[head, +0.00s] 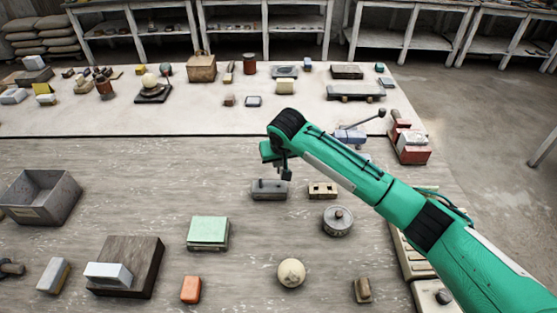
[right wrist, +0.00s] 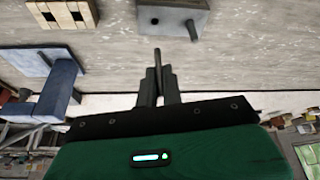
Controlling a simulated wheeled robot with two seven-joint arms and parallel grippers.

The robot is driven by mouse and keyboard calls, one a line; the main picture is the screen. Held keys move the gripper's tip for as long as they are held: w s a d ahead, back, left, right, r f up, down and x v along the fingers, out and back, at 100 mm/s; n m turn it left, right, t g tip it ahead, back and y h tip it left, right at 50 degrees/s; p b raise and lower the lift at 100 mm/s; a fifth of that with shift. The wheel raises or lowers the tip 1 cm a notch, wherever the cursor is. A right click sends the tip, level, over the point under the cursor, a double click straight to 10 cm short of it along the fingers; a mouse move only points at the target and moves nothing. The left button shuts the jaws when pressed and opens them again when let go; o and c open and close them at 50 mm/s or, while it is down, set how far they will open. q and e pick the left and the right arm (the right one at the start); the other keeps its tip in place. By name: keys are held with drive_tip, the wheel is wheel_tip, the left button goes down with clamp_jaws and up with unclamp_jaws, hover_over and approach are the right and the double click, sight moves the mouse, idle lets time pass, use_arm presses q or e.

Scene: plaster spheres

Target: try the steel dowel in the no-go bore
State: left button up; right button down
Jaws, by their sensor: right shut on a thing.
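My right gripper (head: 286,174) is over the far edge of a grey block (head: 268,194). In the right wrist view the gripper (right wrist: 160,90) is shut on the steel dowel (right wrist: 157,62), a thin dark rod sticking out past the fingertips. The grey block (right wrist: 170,10) shows there at the top, with one small dark bore (right wrist: 155,21) and a short grey peg (right wrist: 193,31) standing out of it. The dowel's tip looks apart from the block. I cannot tell which bore is marked no-go. My left gripper is not in view.
A wooden block with two dark holes (head: 322,190) stands right of the grey block. A blue vise-like tool (head: 350,137) and a round grey weight (head: 337,221) are near my right arm. A pale sphere (head: 291,273) and green box (head: 208,232) lie nearer.

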drive_tip(key=shift+r+p, duration=0.1)
drive_tip(key=shift+p, duration=0.35)
drive_tip(key=b, duration=0.1)
hover_over(277, 184)
drive_tip(key=s, duration=0.1)
drive_tip(key=shift+d+f, duration=0.15)
drive_tip(key=shift+f, duration=1.15)
drive_tip(key=shift+d+f, duration=0.15)
drive_tip(key=shift+f, duration=1.1)
drive_tip(key=shift+r, duration=0.1)
drive_tip(key=shift+p, duration=0.55)
drive_tip(key=shift+s+p, duration=0.1)
drive_tip(key=shift+p, duration=0.4)
drive_tip(key=shift+p, duration=0.45)
drive_tip(key=shift+f+b, duration=0.5)
drive_tip(key=shift+f, duration=1.35)
